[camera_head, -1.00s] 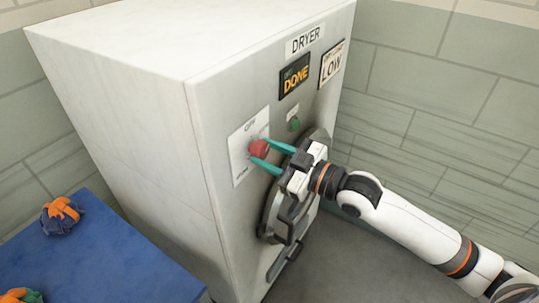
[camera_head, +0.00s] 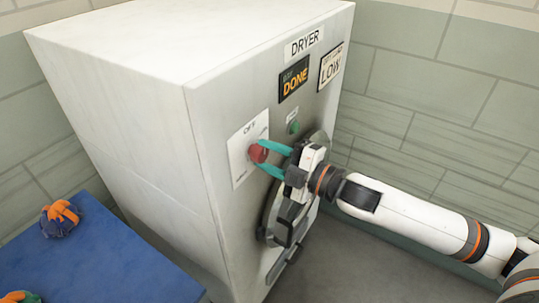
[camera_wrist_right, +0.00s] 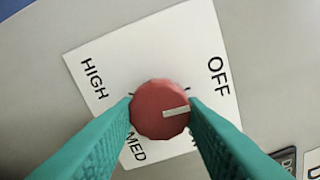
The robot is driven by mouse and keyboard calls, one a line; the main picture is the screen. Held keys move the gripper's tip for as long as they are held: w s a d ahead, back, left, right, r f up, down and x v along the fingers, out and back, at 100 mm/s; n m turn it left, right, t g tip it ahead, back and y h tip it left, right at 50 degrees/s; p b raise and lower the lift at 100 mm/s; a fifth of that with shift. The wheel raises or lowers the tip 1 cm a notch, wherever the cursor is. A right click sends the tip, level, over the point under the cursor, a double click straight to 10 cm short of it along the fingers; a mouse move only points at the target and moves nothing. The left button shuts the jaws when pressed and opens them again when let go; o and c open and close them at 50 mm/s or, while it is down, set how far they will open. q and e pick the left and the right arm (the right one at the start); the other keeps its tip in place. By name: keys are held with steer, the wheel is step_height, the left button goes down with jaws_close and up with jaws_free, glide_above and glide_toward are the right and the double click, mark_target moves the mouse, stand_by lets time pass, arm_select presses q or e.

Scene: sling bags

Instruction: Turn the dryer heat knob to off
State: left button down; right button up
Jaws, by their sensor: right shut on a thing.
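The dryer (camera_head: 150,110) stands in the middle of the head view. Its red heat knob (camera_head: 258,153) sits on a white label plate (camera_head: 238,165) on the front panel. My right gripper (camera_head: 265,154) is shut on the knob, with one teal finger on each side. In the right wrist view, the knob (camera_wrist_right: 160,109) shows a pale pointer mark aimed to the right, below the OFF label. HIGH is at the left, MED at the lower left, and another label is mostly hidden by the right finger. My left gripper is not in view.
A green button (camera_head: 293,127) and the DONE (camera_head: 294,77) and LOW (camera_head: 331,68) signs are on the panel. The round dryer door (camera_head: 268,215) is just below my right gripper. A blue table (camera_head: 115,255) with orange and blue bundles (camera_head: 60,217) stands at the left.

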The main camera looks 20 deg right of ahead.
steer(key=shift+n, duration=0.7)
steer(key=o, duration=1)
steer(key=shift+s+d+f, duration=0.1)
steer(key=shift+s+d, duration=0.05)
steer(key=shift+s, duration=0.05)
steer(key=b+v, duration=0.3)
steer(key=v, duration=0.8)
steer(key=shift+s, duration=0.2)
steer(key=shift+d, duration=0.15)
